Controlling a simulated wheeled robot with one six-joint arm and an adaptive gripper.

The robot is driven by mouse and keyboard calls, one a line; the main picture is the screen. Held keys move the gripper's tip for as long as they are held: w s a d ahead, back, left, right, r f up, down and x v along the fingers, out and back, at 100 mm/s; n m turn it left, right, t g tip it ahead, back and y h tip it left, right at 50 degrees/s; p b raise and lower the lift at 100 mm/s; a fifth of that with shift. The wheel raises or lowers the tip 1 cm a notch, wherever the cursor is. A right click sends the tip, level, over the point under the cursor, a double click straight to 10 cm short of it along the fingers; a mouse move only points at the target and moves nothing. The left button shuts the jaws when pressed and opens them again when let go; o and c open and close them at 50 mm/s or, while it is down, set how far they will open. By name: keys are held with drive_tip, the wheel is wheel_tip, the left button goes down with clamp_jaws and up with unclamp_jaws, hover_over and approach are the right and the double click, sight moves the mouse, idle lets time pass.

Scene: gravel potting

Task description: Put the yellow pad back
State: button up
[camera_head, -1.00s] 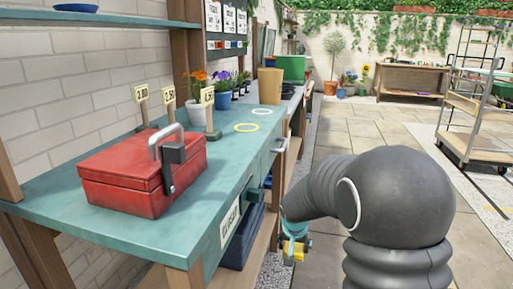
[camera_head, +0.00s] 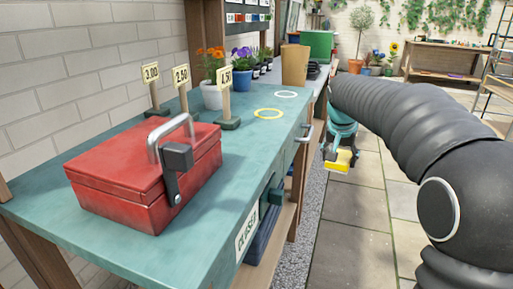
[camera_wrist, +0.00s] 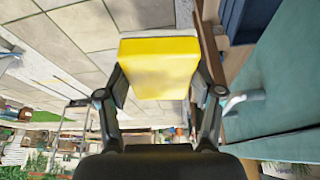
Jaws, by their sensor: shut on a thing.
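The yellow pad (camera_head: 341,160) is held by my gripper (camera_head: 338,147), out over the paving to the right of the teal bench (camera_head: 120,237). In the wrist view the yellow pad (camera_wrist: 160,67) is a block with a pale top edge, between the two dark fingers of my gripper (camera_wrist: 160,90), which is shut on it. The pad is apart from the bench. A yellow ring (camera_head: 268,114) and a white ring (camera_head: 286,95) are marked on the bench top; both look empty.
A red toolbox (camera_head: 140,180) with a raised handle stands on the bench. Price signs (camera_head: 183,90) and flower pots (camera_head: 212,95) stand behind it. A metal handle (camera_head: 306,132) sticks out from the bench's front. The paving right of the bench is open.

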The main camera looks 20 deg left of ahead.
drive_tip(key=s+a+r, duration=0.3)
drive_tip(key=r, duration=0.4)
drive_tip(key=s+a+r+n, duration=0.1)
drive_tip(key=s+a+r, duration=0.3)
drive_tip(key=r, duration=0.4)
drive_tip(key=s+a+r, duration=0.3)
drive_tip(key=r, duration=0.4)
drive_tip(key=b, duration=0.3)
hover_over(256, 147)
drive_tip(key=s, duration=0.2)
drive_tip(key=shift+n+y, duration=0.3)
drive_tip(key=f, duration=0.6)
drive_tip(key=shift+w+f, duration=0.25)
drive_tip(key=shift+f, duration=0.05)
drive_tip(key=shift+f+b, duration=0.5)
drive_tip(key=shift+f, duration=1.55)
drive_tip(key=shift+f, duration=0.1)
drive_tip(key=o, duration=1.2)
